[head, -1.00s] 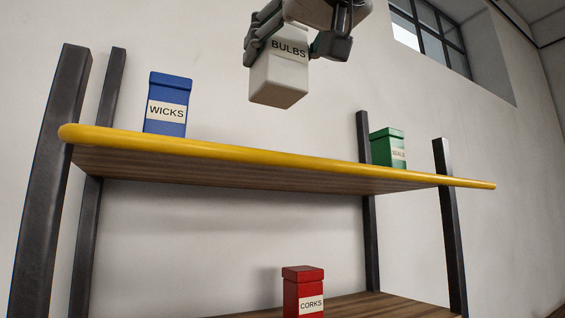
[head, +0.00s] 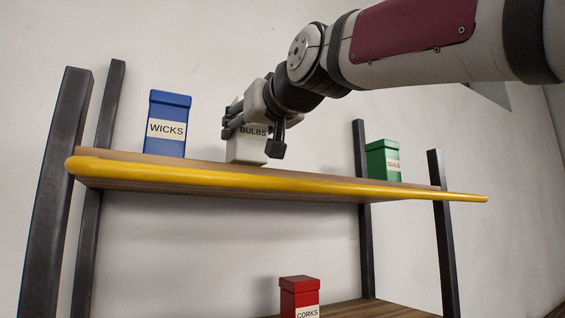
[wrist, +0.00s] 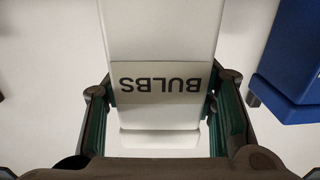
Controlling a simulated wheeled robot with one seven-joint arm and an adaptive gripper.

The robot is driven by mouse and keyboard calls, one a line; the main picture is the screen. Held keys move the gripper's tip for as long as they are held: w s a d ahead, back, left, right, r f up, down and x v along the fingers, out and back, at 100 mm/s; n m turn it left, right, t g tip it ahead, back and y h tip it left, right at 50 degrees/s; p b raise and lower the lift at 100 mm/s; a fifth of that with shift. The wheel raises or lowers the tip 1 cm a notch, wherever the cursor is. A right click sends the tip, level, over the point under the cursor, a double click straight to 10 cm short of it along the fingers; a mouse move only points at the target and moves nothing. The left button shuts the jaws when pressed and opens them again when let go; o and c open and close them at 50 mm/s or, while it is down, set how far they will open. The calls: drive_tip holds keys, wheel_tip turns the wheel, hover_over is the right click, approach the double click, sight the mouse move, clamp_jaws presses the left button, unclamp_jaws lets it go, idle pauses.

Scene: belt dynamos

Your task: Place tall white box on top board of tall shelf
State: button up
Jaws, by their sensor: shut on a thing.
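The tall white box (head: 246,150) labelled BULBS is upright at the top board (head: 215,168) of the tall shelf, between the blue and green boxes. Its base is at the board's level; I cannot tell whether it rests on the board or hangs just above it. My gripper (head: 256,125) is shut on the white box, with fingers on both sides. In the wrist view the white box (wrist: 160,100) fills the middle between the fingers of my gripper (wrist: 160,112), its label upside down.
A blue WICKS box (head: 167,124) stands to the left on the top board, and a green SEALS box (head: 382,161) to the right. A red CORKS box (head: 300,296) is on the lower board (head: 372,308). Dark posts (head: 55,190) rise above the top board at its ends.

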drive_tip(key=shift+f, duration=0.7)
drive_tip(key=shift+f, duration=0.1)
drive_tip(key=o, duration=1.4)
drive_tip(key=shift+f, duration=0.1)
drive_tip(key=shift+s+d+r, duration=0.1)
drive_tip(key=shift+s+r, duration=0.05)
drive_tip(key=shift+r, duration=0.05)
drive_tip(key=b+v, duration=0.2)
drive_tip(key=v, duration=0.9)
drive_tip(key=shift+s+d, duration=0.2)
drive_tip(key=shift+s, duration=0.05)
